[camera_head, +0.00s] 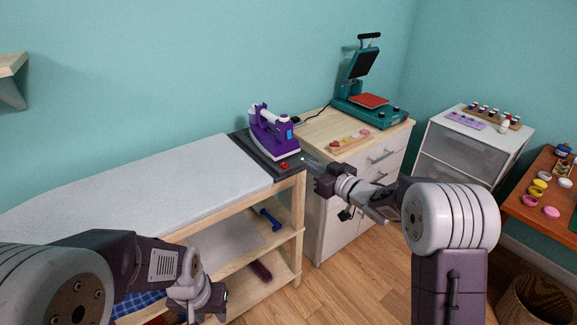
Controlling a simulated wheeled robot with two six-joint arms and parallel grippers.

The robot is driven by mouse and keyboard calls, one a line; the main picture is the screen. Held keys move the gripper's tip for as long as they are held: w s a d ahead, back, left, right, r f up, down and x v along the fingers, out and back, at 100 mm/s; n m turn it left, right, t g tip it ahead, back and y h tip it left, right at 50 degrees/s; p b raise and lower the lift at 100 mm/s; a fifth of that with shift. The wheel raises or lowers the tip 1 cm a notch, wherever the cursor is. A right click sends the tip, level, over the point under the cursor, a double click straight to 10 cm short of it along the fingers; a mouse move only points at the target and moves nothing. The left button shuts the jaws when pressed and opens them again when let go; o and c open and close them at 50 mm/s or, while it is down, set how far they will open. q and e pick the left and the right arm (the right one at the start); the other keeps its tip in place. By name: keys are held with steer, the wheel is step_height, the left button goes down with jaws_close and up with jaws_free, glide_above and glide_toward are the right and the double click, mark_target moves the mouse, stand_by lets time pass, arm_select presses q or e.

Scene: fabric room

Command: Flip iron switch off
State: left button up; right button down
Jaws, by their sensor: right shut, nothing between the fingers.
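A purple and white iron (272,133) stands on a dark base (245,144) at the right end of the ironing board. A small red switch (284,165) sits on the base's front right corner. My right gripper (308,162) is shut and empty, just to the right of the switch; its fingertips look close to the base's edge, but I cannot tell if they touch it. My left gripper (218,302) is low at the bottom of the view, in front of the shelves; its fingers are not clear.
The padded ironing board (130,185) runs left on a wooden shelf unit (285,230) holding a blue dumbbell-shaped item (269,219). To the right, a drawer cabinet (318,127) carries a teal heat press (372,108) and a tray (350,141). A white drawer unit (462,158) stands farther right.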

glide_above(285, 165)
steer(key=v, duration=0.3)
steer(key=f, duration=0.2)
steer(key=f+b, duration=0.1)
steer(key=f, duration=0.1)
steer(key=w+f+b, duration=0.1)
steer(key=shift+a+f, duration=0.25)
steer(key=shift+a, duration=0.15)
